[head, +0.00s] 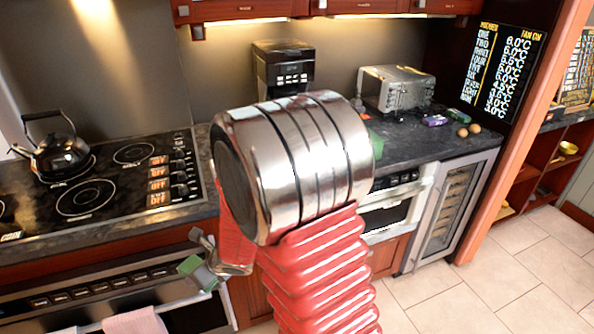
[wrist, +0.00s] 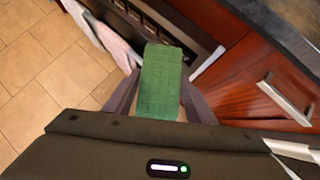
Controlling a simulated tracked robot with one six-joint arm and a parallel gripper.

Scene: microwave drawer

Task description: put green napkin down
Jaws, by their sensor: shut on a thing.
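The green napkin (wrist: 163,82) is a folded green cloth in the middle of the wrist view. My gripper (wrist: 155,105) is shut on it, with a dark finger on each side. In the head view my gripper (head: 208,262) is in front of the counter's front edge, below the stovetop. A small part of the green napkin (head: 190,266) shows there. My arm hides part of the counter and the drawer front in the head view.
A stovetop (head: 110,180) with a black kettle (head: 58,150) is at left. A coffee maker (head: 283,68) and a toaster oven (head: 397,88) stand on the dark counter (head: 420,142). A pink towel (head: 135,322) hangs on the oven front. The floor (head: 500,270) is clear at right.

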